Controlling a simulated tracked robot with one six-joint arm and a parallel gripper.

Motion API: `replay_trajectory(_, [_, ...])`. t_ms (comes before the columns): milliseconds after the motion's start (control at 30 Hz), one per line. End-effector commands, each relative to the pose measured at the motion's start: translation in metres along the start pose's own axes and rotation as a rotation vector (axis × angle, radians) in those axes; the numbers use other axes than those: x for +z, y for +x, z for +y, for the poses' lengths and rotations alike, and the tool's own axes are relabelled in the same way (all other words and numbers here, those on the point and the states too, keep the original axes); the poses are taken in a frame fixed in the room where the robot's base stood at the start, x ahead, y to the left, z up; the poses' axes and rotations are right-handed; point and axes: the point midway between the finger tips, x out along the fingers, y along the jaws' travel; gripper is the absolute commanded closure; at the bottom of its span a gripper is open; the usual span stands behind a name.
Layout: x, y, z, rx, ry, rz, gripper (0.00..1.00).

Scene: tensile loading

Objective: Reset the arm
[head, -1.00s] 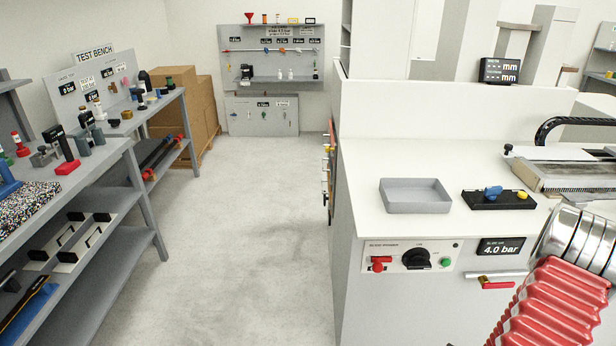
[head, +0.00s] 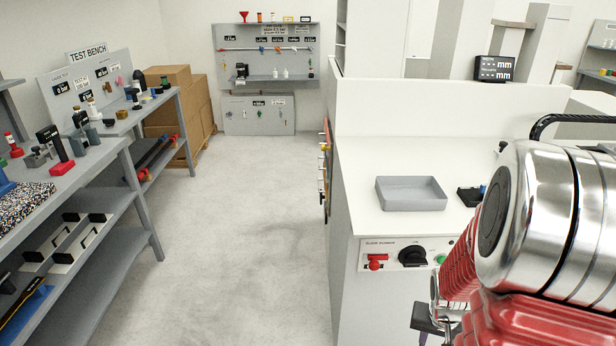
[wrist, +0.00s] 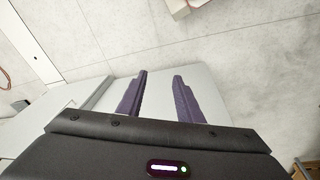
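My gripper (wrist: 160,76) shows in the wrist view with its two purple fingers apart. Nothing is between them. Beyond the fingers are a pale grey surface and the light floor. In the head view my red and silver arm fills the lower right, in front of the white machine cabinet (head: 348,270).
A grey tray (head: 410,207) sits on the cabinet top, with a black holder (head: 469,196) partly hidden behind my arm. The grey test bench (head: 118,150) stands at the left. Cardboard boxes (head: 190,95) and a tool board (head: 268,60) are at the back. The floor aisle (head: 240,220) is clear.

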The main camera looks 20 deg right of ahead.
Motion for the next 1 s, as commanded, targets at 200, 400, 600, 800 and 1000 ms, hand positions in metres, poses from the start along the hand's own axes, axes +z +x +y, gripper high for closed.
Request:
replay_trajectory(200, [0.014,-0.051,-0.028,-0.007,-0.101,-0.024,0.67])
replay_trajectory(400, [0.032,-0.095,-0.054,-0.028,-0.189,-0.035,0.67])
replay_trajectory(600, [0.052,-0.136,-0.079,-0.058,-0.274,-0.025,0.67])
replay_trajectory(800, [0.072,-0.175,-0.103,-0.099,-0.351,0.008,0.67])
replay_trajectory(1000, [0.090,-0.212,-0.126,-0.148,-0.418,0.074,0.67])
